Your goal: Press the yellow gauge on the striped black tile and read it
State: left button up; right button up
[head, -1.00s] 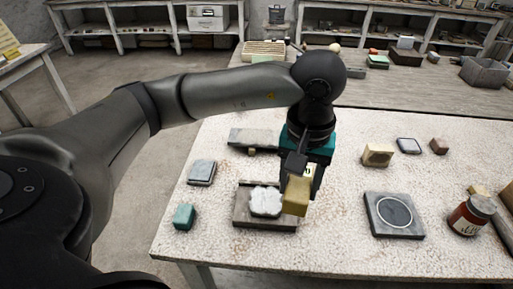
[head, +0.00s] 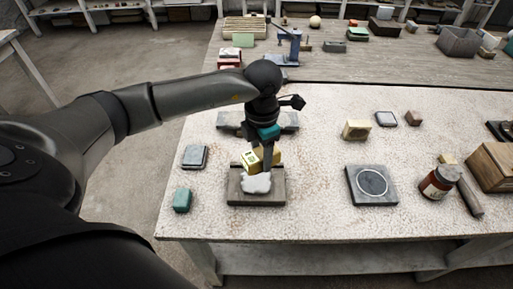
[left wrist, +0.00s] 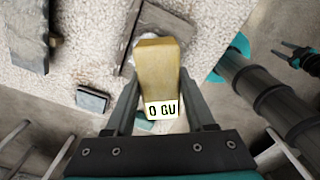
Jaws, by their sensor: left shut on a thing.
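My left gripper (head: 262,160) is shut on the yellow gauge (head: 250,162), a block with a white label. In the left wrist view the gauge (left wrist: 158,75) sits between both fingers, its label reading "0 GU", partly cut off. In the head view the gauge is tilted, just behind a white plaster lump (head: 257,184) on a dark tray (head: 240,199). I cannot tell whether it touches them. No stripes are clear on any tile; a dark tile with a pale ring (head: 357,195) lies to the right. My right gripper (left wrist: 304,57) shows small in the left wrist view.
A teal block (head: 182,199) and a grey tile (head: 195,157) lie left of the tray. A grey slab (head: 230,119) is behind. A jar (head: 440,182) and wooden box (head: 497,167) stand at the right. The table between tray and ring tile is clear.

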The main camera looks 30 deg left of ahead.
pick_arm(q)
jog(key=shift+a+f+n, duration=0.25)
jog(key=shift+a+n, duration=0.25)
jog(key=shift+n, duration=0.7)
jog(key=shift+a+f+n, duration=0.2)
jog(key=shift+n, duration=0.2)
jog(key=b, duration=0.4)
send_over(256, 180)
jog(key=shift+w+f, duration=0.15)
jog(key=shift+f, duration=2.8)
jog(key=shift+f+b, duration=0.5)
jog(key=shift+f, duration=0.05)
jog(key=shift+r, duration=0.1)
notch_tip(256, 180, up, 7)
jog(key=p, duration=0.5)
